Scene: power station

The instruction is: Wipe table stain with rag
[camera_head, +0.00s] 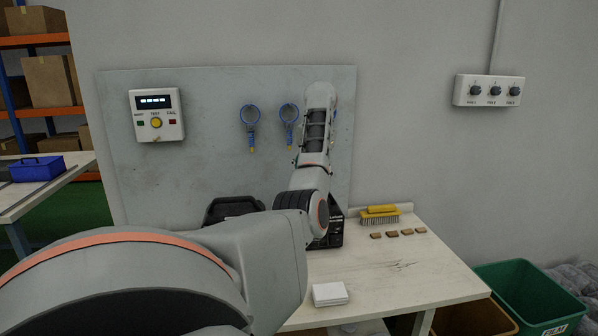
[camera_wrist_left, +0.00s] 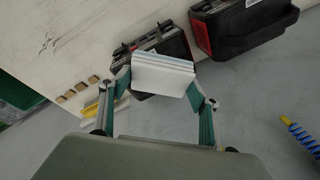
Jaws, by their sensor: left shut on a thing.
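A folded white rag (camera_wrist_left: 165,74) is held between the two teal fingers of my left gripper (camera_wrist_left: 163,88) in the left wrist view. It shows as several flat layers, raised in front of the camera. In the head view my left arm reaches up before the grey panel, and its gripper is hidden behind my own links. The stain (camera_head: 400,266), a patch of dark streaks, lies on the right part of the pale table (camera_head: 440,279) in the head view. My right gripper is not in view.
A white folded stack (camera_head: 330,293) lies at the table's front edge. A yellow brush (camera_head: 380,215) and several small brown blocks (camera_head: 407,232) sit at the back right. A black case (camera_head: 232,208) stands at the back. A green bin (camera_head: 530,298) stands right of the table.

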